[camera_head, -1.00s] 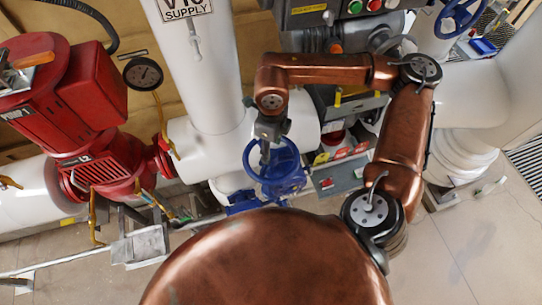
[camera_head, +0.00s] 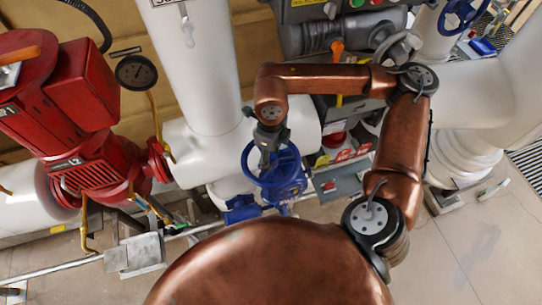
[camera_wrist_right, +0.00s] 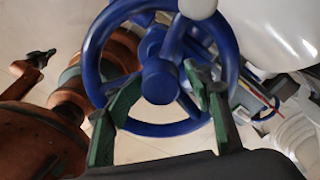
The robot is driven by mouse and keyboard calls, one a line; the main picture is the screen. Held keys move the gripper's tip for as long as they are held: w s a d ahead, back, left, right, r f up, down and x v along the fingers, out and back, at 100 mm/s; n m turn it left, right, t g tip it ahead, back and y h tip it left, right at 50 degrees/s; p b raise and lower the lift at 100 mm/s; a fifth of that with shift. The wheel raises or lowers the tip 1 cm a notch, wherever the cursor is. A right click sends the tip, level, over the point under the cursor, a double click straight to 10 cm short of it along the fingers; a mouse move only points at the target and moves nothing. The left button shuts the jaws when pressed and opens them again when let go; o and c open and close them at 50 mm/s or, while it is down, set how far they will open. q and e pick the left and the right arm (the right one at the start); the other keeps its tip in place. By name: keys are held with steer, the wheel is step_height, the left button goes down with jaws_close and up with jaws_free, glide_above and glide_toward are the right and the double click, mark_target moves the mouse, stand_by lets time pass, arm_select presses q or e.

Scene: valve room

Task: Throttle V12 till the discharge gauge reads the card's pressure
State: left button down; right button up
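A blue handwheel (camera_head: 286,168) on a white pipe valve is in the middle of the head view. No V12 tag is readable. My right gripper (camera_head: 266,155) is over the wheel. In the right wrist view its green fingers (camera_wrist_right: 162,78) are spread on either side of the blue hub, in front of the spokes; contact cannot be told. No pressure card can be made out. A dark gripper, seemingly my left (camera_wrist_right: 40,58), shows small in the wrist view.
A red pump (camera_head: 88,90) with its motor stands at the left. A grey control box with buttons (camera_head: 335,8) is at the top, above grey machinery. Another blue handwheel (camera_head: 462,12) is at the upper right. Floor at the right (camera_head: 480,235) is mostly clear.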

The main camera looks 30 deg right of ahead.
steer(key=c, duration=0.8)
steer(key=shift+f+m+b, duration=0.15)
steer(key=shift+m+b, duration=0.25)
steer(key=shift+m, duration=0.8)
steer(key=m, duration=0.4)
steer(key=shift+s+b, duration=0.1)
steer(key=shift+b, duration=0.25)
steer(key=m, duration=0.4)
steer(key=shift+f, duration=0.1)
steer(key=m, duration=0.4)
steer(key=shift+b, duration=0.35)
steer(key=shift+s, duration=0.1)
